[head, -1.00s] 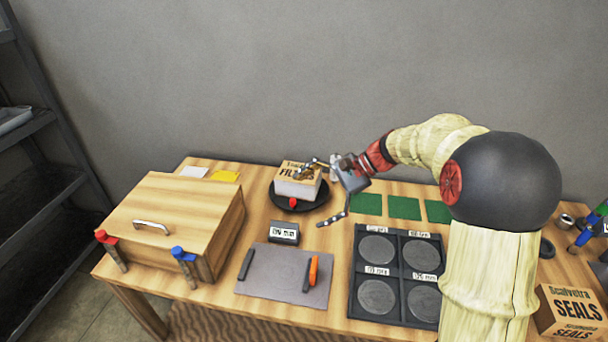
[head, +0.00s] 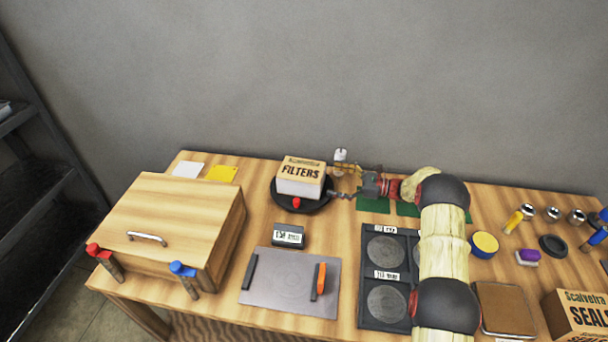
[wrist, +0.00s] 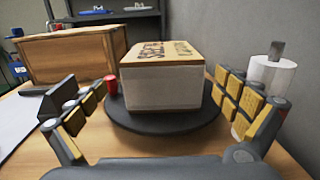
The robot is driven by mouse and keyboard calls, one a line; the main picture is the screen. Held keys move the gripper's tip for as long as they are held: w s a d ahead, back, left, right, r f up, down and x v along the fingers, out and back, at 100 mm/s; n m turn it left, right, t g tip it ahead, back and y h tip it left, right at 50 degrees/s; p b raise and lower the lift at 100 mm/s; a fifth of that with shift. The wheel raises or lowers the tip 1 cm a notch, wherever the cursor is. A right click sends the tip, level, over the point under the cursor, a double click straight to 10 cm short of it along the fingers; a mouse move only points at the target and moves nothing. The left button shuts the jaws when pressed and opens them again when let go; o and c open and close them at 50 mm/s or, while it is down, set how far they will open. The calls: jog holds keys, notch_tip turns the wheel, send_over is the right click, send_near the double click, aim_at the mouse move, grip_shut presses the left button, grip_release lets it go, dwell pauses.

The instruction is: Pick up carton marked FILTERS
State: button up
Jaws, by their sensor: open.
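The carton marked FILTERS (head: 300,178) has a tan printed lid and pale sides. It sits on a round black turntable (head: 312,207) with a red knob (head: 296,202) at its front. My gripper (head: 338,181) is low at the carton's right side, pointing left toward it. In the wrist view the carton (wrist: 160,87) stands ahead between the two open, yellow-padded fingers (wrist: 160,108). The right finger is close to the carton's edge; whether it touches I cannot tell. Nothing is held.
A white cylinder (head: 341,156) stands just behind my gripper. A wooden box with a handle (head: 170,225) is at the left. A small labelled block (head: 289,236) and a grey plate (head: 285,290) lie in front. A dark tray with discs (head: 370,290) is at the right.

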aim_at(302, 173)
jog(key=b+x, duration=0.1)
jog(key=x, duration=0.6)
jog(key=shift+d+f, duration=0.1)
jog(key=b+x, duration=0.2)
jog(key=x, duration=0.3)
jog(key=shift+w+f, duration=0.15)
jog(key=shift+w, duration=0.05)
jog(key=shift+c, duration=1.2)
jog(key=c, duration=1.1)
jog(key=shift+c, duration=0.6)
